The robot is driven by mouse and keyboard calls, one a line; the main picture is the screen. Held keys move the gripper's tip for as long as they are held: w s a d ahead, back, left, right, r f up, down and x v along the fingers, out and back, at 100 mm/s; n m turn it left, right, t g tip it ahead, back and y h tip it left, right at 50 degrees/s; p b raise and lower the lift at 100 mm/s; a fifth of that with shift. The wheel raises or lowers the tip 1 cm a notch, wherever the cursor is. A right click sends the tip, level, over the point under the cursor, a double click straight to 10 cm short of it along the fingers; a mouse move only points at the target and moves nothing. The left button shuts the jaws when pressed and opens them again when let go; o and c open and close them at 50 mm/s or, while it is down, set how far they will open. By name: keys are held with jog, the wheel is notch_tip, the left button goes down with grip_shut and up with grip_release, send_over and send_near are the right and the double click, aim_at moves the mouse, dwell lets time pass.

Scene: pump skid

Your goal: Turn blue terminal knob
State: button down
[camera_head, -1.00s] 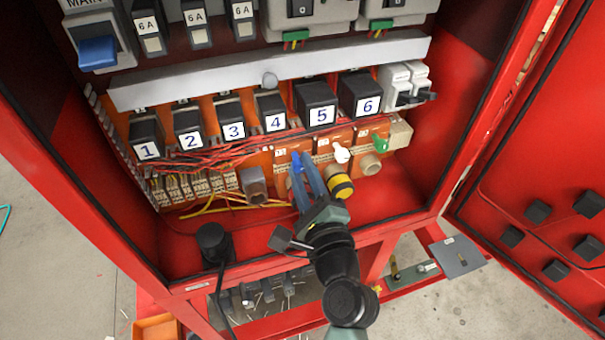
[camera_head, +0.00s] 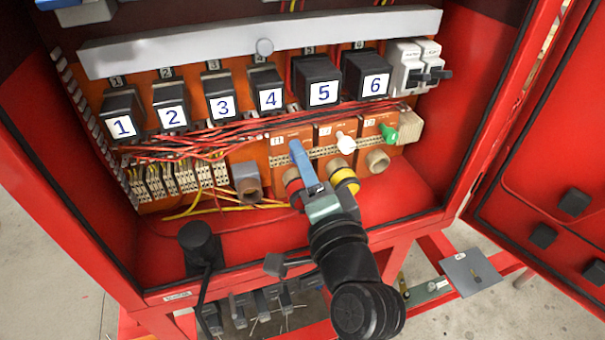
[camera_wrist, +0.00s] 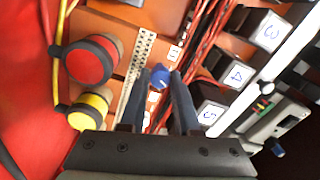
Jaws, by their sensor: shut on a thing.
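The blue terminal knob (camera_wrist: 158,77) shows in the wrist view between the two fingers of my gripper (camera_wrist: 160,82). My gripper is shut on it, with a finger on each side. In the head view my gripper (camera_head: 296,148) reaches up to the leftmost orange terminal block (camera_head: 273,157), and its fingers hide the blue knob there. A white knob (camera_head: 345,143) and a green knob (camera_head: 389,132) stand on the orange blocks to the right, apart from my gripper.
Below the terminals are a red-ringed connector (camera_head: 292,184) and a yellow-ringed connector (camera_head: 343,177), close beside my fingers. Red wires (camera_head: 200,145) and the numbered relays (camera_head: 323,80) lie above. The red cabinet door (camera_head: 545,190) stands open at right.

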jog(key=n+b, duration=0.2)
jog(key=n, duration=0.1)
jog(key=shift+f+n+b, duration=0.15)
jog(key=shift+n+b, duration=0.15)
jog(key=shift+b, duration=0.1)
jog(key=shift+n+b, duration=0.8)
jog(key=shift+n, duration=0.3)
jog(key=shift+r, duration=0.2)
jog(key=c, duration=0.6)
grip_release()
jog(key=shift+c, duration=0.2)
jog(key=shift+s, duration=0.15)
